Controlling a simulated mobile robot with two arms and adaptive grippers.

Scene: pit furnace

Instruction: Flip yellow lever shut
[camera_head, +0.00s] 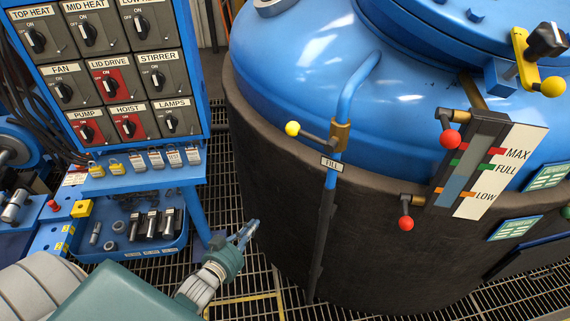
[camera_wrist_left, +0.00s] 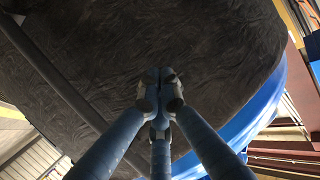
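A lever with a yellow ball end (camera_head: 292,128) sits on the brass valve (camera_head: 341,135) of the blue pipe, above the FILL label (camera_head: 331,164). It points left from the valve, slightly upward. A second yellow ball (camera_head: 552,86) sits on a yellow fitting at the upper right of the lid. My left gripper (camera_head: 249,229) is below and left of the FILL valve, in front of the dark vessel wall, apart from the lever. In the left wrist view its fingers (camera_wrist_left: 159,88) meet at the tips, with nothing visible between them. My right gripper is out of view.
The blue vessel (camera_head: 310,65) has a dark jacket (camera_head: 390,230). A switch panel (camera_head: 110,65) and a shelf of padlocks and tools (camera_head: 135,185) stand left. Grating floor shows between panel and vessel.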

